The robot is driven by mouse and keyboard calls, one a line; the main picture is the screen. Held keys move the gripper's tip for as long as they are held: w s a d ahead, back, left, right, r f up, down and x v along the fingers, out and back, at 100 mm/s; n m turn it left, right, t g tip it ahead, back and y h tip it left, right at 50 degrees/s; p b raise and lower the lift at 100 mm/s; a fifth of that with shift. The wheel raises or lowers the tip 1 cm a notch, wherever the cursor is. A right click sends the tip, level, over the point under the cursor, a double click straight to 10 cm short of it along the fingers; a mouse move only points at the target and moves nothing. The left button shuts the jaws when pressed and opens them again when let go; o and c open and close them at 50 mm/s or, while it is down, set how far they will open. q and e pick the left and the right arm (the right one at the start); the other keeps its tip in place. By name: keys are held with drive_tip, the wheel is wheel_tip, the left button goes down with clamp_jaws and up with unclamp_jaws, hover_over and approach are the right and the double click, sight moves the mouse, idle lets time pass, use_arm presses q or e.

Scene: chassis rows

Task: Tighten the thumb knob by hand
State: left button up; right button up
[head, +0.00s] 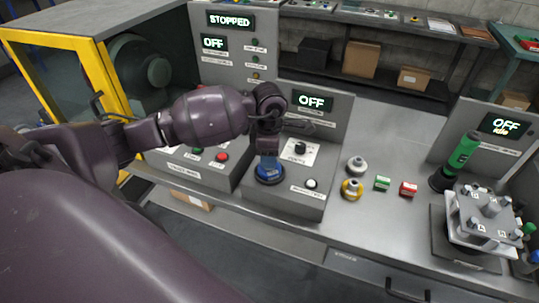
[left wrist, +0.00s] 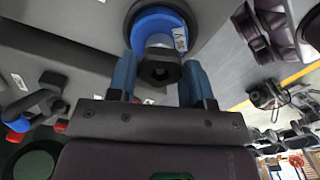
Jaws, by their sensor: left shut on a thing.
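My left gripper (head: 268,158) points down at the blue round fixture (head: 268,175) on the sloped front of the middle grey console. In the left wrist view the two blue fingers (left wrist: 160,82) stand on either side of a dark thumb knob (left wrist: 160,66), shut on it. The knob sits before a blue ring (left wrist: 152,20) with a pale centre and a small printed label. In the head view the gripper hides most of the knob. My right gripper is not in view.
A black selector (head: 300,147) and a white button (head: 312,183) sit close by on the same console. Its display (head: 311,102) reads OFF. Yellow and grey knobs, small green and red blocks (head: 408,188) and a green-handled tool (head: 464,152) stand to the right.

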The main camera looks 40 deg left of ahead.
use_arm(q)
drive_tip(key=shift+m+b, duration=1.25)
drive_tip(key=shift+m, duration=0.85)
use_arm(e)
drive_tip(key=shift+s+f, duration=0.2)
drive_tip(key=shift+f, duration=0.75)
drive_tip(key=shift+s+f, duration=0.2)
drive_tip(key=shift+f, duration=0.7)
use_arm(q)
drive_tip(key=o, duration=0.9)
wheel_tip(320, 180, up, 11)
drive_tip(key=shift+f, duration=0.1)
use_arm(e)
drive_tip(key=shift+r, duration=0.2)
